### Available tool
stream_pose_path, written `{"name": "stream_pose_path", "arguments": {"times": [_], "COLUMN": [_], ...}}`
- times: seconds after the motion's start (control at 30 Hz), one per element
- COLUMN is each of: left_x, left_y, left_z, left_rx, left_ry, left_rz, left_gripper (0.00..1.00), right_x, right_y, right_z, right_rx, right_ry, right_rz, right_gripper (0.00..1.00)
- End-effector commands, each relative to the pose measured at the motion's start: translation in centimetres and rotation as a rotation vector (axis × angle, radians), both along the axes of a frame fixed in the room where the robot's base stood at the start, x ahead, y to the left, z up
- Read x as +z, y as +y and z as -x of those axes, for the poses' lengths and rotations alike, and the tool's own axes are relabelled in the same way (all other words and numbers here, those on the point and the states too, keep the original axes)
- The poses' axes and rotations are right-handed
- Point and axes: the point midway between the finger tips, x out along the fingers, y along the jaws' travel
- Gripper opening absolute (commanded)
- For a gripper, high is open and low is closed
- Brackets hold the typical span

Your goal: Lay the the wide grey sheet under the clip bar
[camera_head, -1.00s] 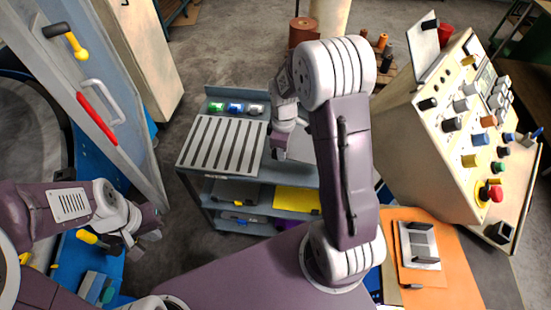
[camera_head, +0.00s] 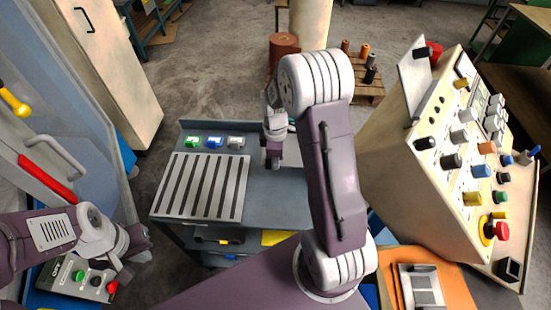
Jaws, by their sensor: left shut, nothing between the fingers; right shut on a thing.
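A wide light-grey sheet with dark slots (camera_head: 200,187) lies flat on the left of the blue-grey cart top (camera_head: 272,208). My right gripper (camera_head: 273,162) points down over the cart, right of the slotted sheet and apart from it. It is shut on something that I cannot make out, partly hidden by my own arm. My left gripper (camera_head: 122,264) is shut and empty at the lower left, beside a grey button box (camera_head: 72,279). I cannot pick out the clip bar with certainty.
Small green, blue and grey items (camera_head: 214,141) sit along the cart's back edge. A yellow sheet (camera_head: 278,237) shows on a lower shelf. A cream control console (camera_head: 400,165) stands right, above an orange mat (camera_head: 455,277). A tall cabinet (camera_head: 105,70) stands at the left.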

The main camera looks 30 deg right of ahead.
Motion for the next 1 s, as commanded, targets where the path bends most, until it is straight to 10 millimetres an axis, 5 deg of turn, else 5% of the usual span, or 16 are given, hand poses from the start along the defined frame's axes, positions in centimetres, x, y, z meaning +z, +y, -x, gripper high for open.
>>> {"name": "stream_pose_path", "arguments": {"times": [0.6, 1.0], "left_x": [-5.3, -6.2], "left_y": [0.0, 0.0], "left_z": [0.0, 0.0], "left_rx": [0.000, 0.000], "left_ry": [0.001, 0.001], "left_rz": [0.000, 0.000], "left_gripper": [0.00, 0.00], "right_x": [-8.0, -9.7], "right_y": [0.0, 0.0], "right_z": [0.1, 0.0], "right_rx": [0.000, 0.000], "right_ry": [0.001, -0.001], "right_rz": [-0.001, 0.001], "right_gripper": [0.00, 0.00]}}
